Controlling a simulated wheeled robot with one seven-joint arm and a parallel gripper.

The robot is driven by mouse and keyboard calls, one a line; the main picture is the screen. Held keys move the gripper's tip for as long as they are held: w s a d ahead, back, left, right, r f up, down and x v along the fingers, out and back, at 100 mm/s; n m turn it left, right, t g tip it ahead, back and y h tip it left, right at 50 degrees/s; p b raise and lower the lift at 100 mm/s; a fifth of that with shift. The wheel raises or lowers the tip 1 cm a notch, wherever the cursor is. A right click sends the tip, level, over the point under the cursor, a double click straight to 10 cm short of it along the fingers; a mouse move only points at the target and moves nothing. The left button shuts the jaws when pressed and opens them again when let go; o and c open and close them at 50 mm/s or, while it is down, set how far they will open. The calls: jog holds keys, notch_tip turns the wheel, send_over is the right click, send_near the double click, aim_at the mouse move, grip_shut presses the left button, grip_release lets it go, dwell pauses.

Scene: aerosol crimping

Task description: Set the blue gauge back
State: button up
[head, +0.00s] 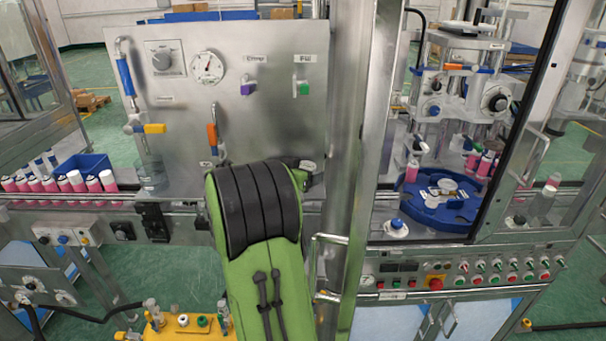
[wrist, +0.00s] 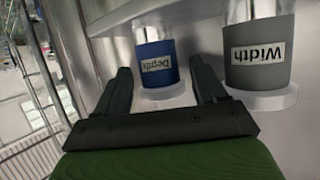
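The blue gauge (wrist: 154,80) shows in the wrist view as a short blue cylinder with a white label reading "Depth", which appears upside down. It is by a white round base, with a pale shiny part at its other end. My gripper (wrist: 160,63) is open, with one dark finger on each side of the blue gauge. A gap shows between the right finger and the gauge; I cannot tell whether the left finger touches it. In the head view, my green and black arm hides the gripper, and I cannot make out the blue gauge there.
A grey gauge labelled "Width" (wrist: 259,55) stands close to the right of the blue one, near my right finger. In the head view, a metal panel (head: 270,110) with dials and levers is behind my arm. A steel post (head: 362,170) stands just right of it.

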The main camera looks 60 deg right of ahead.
jog(key=shift+o, duration=1.1)
jog(key=b+v, duration=0.2)
jog(key=v, duration=1.3)
jog(key=shift+a, duration=0.4)
jog(key=shift+w+r, duration=0.1)
